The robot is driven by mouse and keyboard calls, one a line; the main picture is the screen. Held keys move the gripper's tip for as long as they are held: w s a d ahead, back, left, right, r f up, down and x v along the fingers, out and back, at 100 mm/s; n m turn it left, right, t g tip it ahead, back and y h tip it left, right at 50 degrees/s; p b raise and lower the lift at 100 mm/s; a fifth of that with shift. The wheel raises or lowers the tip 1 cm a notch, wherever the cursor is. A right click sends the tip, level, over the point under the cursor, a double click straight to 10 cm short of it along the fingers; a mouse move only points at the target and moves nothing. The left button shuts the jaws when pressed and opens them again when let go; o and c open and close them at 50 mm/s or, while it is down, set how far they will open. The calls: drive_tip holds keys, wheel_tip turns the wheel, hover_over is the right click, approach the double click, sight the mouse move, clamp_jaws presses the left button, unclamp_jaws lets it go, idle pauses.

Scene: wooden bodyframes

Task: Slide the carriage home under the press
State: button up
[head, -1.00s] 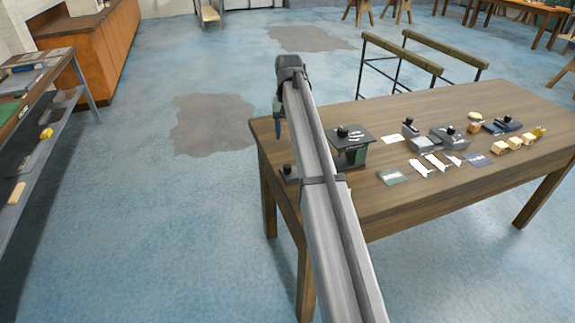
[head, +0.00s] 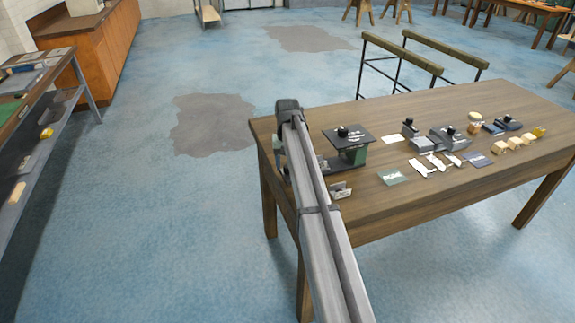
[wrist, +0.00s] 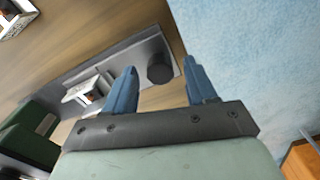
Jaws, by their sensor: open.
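The press (head: 352,147) stands on the near left part of the table, with a dark top plate, a black knob on top and a green body. Its green side also shows at the left of the wrist view (wrist: 38,122). A grey metal strip, seemingly the carriage or its track (wrist: 128,58), runs out from the press towards the table edge. A black round knob (wrist: 159,69) stands at its outer end. My gripper (wrist: 160,66) is open, its blue fingertips on either side of the knob in the picture; contact cannot be told. My arm hides this spot in the head view.
A small silver-and-white piece (wrist: 88,89) sits by the strip. A small card stand (head: 341,191) is near the table's front edge. Cards, blocks and other small fixtures lie further right on the wooden table (head: 430,205). Open floor lies left of the table.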

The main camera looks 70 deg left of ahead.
drive_tip(key=shift+f, duration=0.4)
clamp_jaws()
idle(0.4)
